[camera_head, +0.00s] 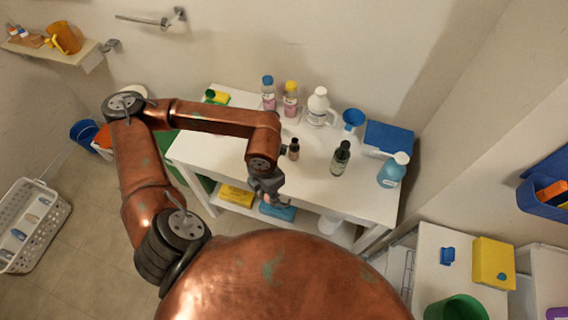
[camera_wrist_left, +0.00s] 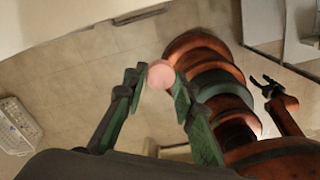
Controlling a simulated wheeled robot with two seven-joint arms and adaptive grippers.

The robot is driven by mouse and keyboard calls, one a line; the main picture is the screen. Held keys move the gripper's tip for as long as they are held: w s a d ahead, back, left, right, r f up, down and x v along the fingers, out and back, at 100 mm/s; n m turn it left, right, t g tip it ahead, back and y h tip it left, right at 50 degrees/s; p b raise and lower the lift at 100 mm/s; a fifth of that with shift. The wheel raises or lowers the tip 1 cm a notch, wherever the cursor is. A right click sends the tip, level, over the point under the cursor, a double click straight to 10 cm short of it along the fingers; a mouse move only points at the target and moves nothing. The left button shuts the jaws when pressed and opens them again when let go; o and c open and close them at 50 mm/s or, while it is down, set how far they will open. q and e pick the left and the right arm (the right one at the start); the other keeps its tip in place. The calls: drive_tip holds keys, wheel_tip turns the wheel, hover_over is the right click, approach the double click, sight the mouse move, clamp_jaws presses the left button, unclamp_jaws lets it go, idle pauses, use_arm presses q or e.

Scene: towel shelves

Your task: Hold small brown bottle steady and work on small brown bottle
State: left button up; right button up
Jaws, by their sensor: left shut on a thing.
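My left gripper (camera_head: 269,196) is in front of that edge, apart from the bottle. In the left wrist view my left gripper (camera_wrist_left: 158,85) is shut on a small pink round thing (camera_wrist_left: 160,74), held between its fingertips; what it belongs to is not clear. My right gripper (camera_wrist_left: 264,86) shows small at the right of the left wrist view, its two fingers apart with nothing visible between them. It is out of the head view.
The white table (camera_head: 222,146) also carries a dark bottle (camera_head: 341,158), a blue spray bottle (camera_head: 393,170), a white jug (camera_head: 318,107), a blue funnel (camera_head: 353,118) and two pink-labelled bottles along the back. Yellow and blue packs lie on its lower shelf. A white basket (camera_head: 35,222) stands on the floor.

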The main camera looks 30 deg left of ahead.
use_arm(q)
drive_tip(key=w+d+r+m, duration=0.1)
drive_tip(key=w+m, duration=0.4)
drive_tip(key=m, duration=1.1)
drive_tip(key=w+d+r+m, duration=0.2)
drive_tip(key=w+m, duration=0.4)
drive_tip(key=m, duration=1)
drive_tip(key=shift+d+r+m, duration=0.15)
drive_tip(key=shift+d+m, duration=0.15)
drive_tip(key=shift+d, duration=0.3)
